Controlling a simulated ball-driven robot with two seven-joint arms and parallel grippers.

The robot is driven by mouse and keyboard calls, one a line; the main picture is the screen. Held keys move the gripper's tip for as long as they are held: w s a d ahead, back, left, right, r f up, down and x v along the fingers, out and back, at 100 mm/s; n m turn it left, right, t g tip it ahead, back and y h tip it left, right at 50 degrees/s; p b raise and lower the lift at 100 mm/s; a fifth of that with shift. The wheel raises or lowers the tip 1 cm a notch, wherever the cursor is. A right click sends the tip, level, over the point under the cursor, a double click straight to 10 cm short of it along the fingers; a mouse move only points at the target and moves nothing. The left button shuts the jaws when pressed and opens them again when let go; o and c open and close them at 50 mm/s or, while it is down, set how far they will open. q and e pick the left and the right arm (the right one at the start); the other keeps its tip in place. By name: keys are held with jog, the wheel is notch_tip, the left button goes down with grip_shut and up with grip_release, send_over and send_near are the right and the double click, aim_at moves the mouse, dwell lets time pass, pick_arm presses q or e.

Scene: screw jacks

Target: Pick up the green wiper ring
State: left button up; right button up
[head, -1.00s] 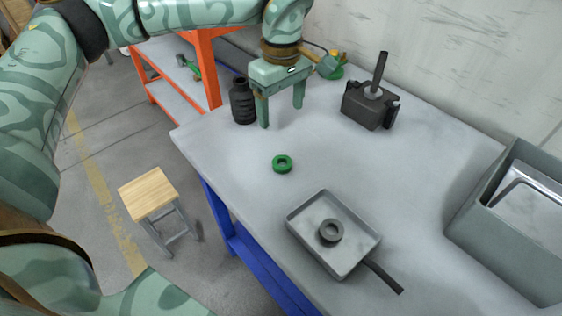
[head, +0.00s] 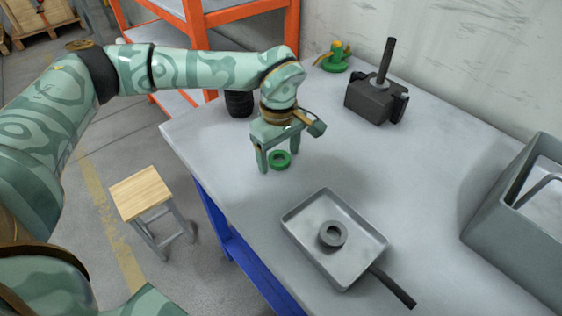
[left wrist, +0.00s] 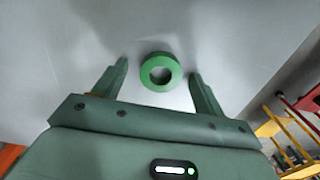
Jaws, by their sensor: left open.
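The green wiper ring (head: 280,160) lies flat on the grey workbench (head: 225,175). It also shows in the left wrist view (left wrist: 160,71), where it lies just beyond and between the two fingertips. My left gripper (head: 279,168) is open and empty, pointing down over the ring with a finger on either side of it. The same fingers show in the left wrist view (left wrist: 160,72). I cannot tell how high the fingertips are above the bench. My right gripper is not in view.
A grey tray (head: 296,214) with a handle holds a dark ring (head: 333,234). A dark screw jack (head: 376,98) stands at the back. A black bottle (head: 238,104) stands behind my left arm, a green-and-yellow part (head: 335,60) at the back edge, and a grey bin (head: 520,222) at right.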

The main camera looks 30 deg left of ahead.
pick_arm(q)
jog(key=shift+r, duration=0.1)
jog(key=c, duration=1.1)
jog(key=shift+o, duration=0.2)
